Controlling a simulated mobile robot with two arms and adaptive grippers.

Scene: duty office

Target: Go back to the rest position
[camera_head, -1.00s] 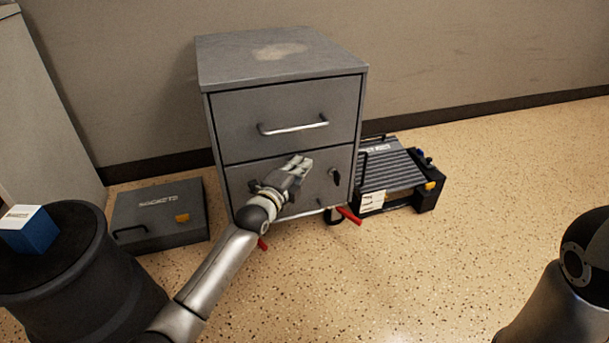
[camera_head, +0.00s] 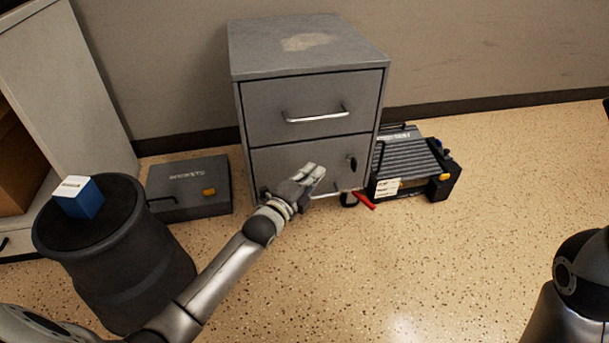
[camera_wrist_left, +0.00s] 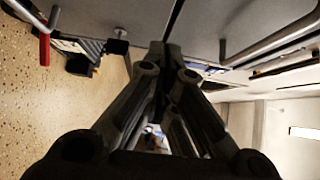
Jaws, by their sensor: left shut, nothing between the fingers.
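My left gripper (camera_head: 314,175) is shut and empty. In the head view it appears in front of the lower drawer of a grey two-drawer cabinet (camera_head: 310,105). In the left wrist view the closed fingers (camera_wrist_left: 171,52) point at the grey drawer front (camera_wrist_left: 208,30), with a metal handle bar (camera_wrist_left: 275,42) at the right. Whether the fingertips touch the cabinet cannot be told. Both drawers look closed in the head view. A dark part of my other arm shows at the right edge of the head view, but no right gripper is visible.
A black drum (camera_head: 120,255) with a blue box (camera_head: 79,198) on top stands at the left. A flat grey case (camera_head: 190,190) lies left of the cabinet and a ribbed black unit (camera_head: 412,160) right of it. Red levers (camera_head: 364,199) sit low by the casters. Floor at right is open.

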